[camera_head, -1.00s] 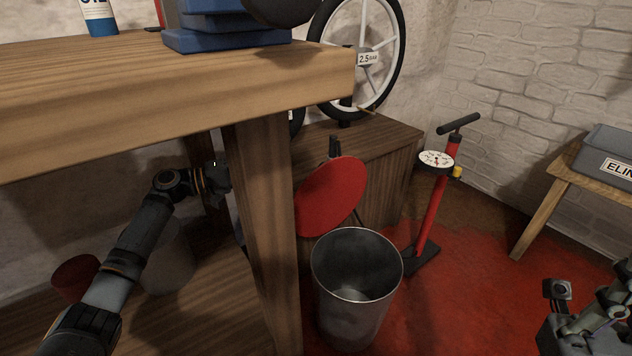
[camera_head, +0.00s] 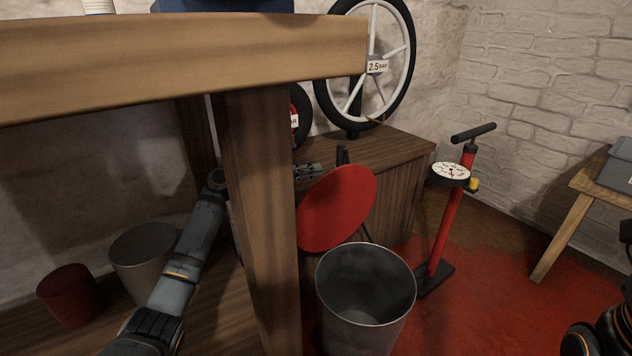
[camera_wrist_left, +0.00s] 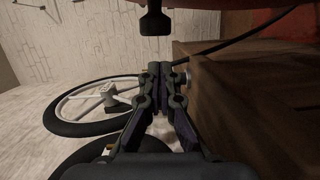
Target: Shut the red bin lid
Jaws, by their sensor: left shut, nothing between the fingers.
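The red bin lid (camera_head: 338,208) stands raised and tilted behind the open metal bin (camera_head: 366,290), whose inside looks empty. My left gripper (camera_head: 312,170) has its arm reaching behind the brown table leg. Its fingers show just past the leg, at the lid's upper left edge; I cannot tell whether they touch the lid. In the left wrist view the fingers (camera_wrist_left: 160,72) are shut and empty. A dark knob-like part (camera_wrist_left: 155,20) lies beyond them, with red surface at the top right. My right gripper is not clearly visible; only dark arm parts show at the lower right.
The table leg (camera_head: 258,220) and thick tabletop (camera_head: 180,60) stand close around my left arm. A wooden cabinet (camera_head: 400,170) with a wheel (camera_head: 372,65) is behind the lid. A red floor pump (camera_head: 445,220) stands right of the bin. Pots sit on the lower shelf.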

